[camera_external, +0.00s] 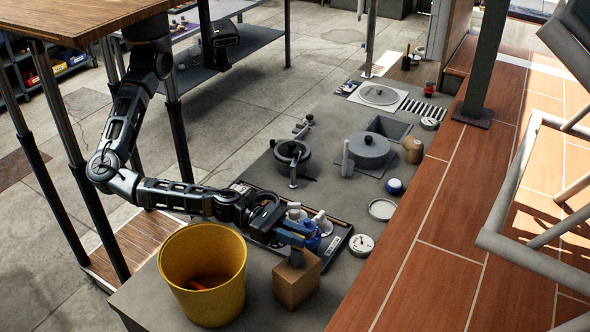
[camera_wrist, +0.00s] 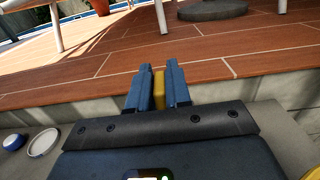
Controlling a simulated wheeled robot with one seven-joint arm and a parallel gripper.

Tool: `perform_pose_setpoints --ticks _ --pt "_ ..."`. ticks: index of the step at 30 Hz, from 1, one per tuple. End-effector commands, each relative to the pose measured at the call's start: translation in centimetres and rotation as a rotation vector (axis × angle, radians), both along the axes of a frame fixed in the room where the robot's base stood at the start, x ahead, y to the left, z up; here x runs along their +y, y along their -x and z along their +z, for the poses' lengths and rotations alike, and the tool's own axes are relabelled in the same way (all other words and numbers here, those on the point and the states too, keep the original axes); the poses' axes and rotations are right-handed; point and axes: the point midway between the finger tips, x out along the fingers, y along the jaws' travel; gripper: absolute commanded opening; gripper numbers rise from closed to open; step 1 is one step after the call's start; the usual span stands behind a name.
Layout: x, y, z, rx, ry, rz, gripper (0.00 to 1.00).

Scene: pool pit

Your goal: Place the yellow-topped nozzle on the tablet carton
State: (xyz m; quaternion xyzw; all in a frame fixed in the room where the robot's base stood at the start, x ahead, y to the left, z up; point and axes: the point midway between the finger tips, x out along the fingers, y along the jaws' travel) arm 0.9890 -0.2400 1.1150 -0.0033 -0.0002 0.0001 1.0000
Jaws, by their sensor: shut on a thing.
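My gripper (camera_external: 298,233) reaches out over the bench with its blue fingers shut on the yellow-topped nozzle. In the wrist view the nozzle's yellow top (camera_wrist: 159,90) shows as a narrow strip between the blue fingers (camera_wrist: 158,88). In the external view a grey lower part of the nozzle (camera_external: 296,257) shows below the fingers, and its yellow top is hidden. A brown box, seemingly the tablet carton (camera_external: 291,288), stands upright directly below it. The nozzle's lower end is at or just above the carton's top; I cannot tell if they touch.
A yellow bucket (camera_external: 204,262) stands close left of the carton. A dark tray (camera_external: 340,239) with several bottles lies just behind. A round gauge (camera_external: 361,244), a white ring (camera_external: 382,209) and a blue-and-white pot (camera_external: 395,187) sit to the right, near the raised wooden deck (camera_external: 440,235).

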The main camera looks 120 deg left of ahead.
Motion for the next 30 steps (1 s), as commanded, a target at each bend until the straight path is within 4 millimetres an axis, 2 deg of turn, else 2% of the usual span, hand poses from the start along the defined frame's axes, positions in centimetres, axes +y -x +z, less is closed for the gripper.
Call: perform_pose_setpoints --ticks 10,11,18,28,30 --pt "-0.03 0.01 -0.42 0.0 0.0 0.0 0.0" --pt "-0.03 0.01 -0.34 0.0 0.0 0.0 0.2" --pt "-0.03 0.01 -0.29 0.0 0.0 0.0 0.43" --pt "-0.04 0.01 0.31 0.0 0.0 0.0 0.44" --pt "-0.12 0.81 -0.02 0.0 0.0 -0.001 0.44"
